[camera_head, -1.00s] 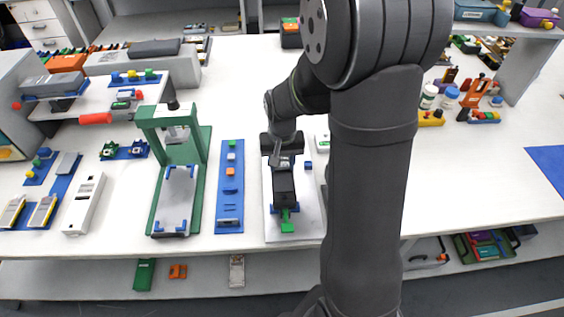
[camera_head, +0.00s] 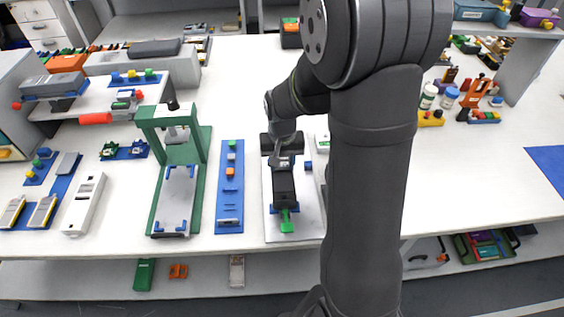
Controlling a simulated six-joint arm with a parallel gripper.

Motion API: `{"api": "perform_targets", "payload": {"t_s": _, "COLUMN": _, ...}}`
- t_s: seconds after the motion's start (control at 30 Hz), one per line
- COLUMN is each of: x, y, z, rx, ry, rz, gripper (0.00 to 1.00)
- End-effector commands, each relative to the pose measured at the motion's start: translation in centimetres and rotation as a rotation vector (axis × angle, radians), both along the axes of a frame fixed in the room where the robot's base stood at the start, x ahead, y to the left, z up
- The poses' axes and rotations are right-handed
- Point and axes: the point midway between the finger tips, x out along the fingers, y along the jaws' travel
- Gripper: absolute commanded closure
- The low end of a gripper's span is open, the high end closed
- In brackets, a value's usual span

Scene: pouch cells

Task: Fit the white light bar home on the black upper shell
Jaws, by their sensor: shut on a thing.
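The black upper shell (camera_head: 284,187) lies on a light grey plate (camera_head: 303,226) near the table's front edge, right of the long blue strip. A green clamp-like part (camera_head: 287,220) sits at its near end. My gripper (camera_head: 283,158) is over the far end of the shell, pointing down. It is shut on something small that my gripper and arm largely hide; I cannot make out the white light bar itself. Whether the held thing touches the shell cannot be told from this view.
A green press frame (camera_head: 206,160) stands to the left. A blue strip (camera_head: 229,205) with small parts lies between it and the plate. A small blue block (camera_head: 308,165) is right of my gripper.

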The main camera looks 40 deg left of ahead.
Motion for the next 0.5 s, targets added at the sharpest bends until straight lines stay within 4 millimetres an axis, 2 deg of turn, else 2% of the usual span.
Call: {"api": "perform_targets", "payload": {"t_s": 0.5, "x": 0.0, "y": 0.0, "z": -0.8, "rx": 0.0, "ry": 0.0, "rz": 0.0, "gripper": 0.82}}
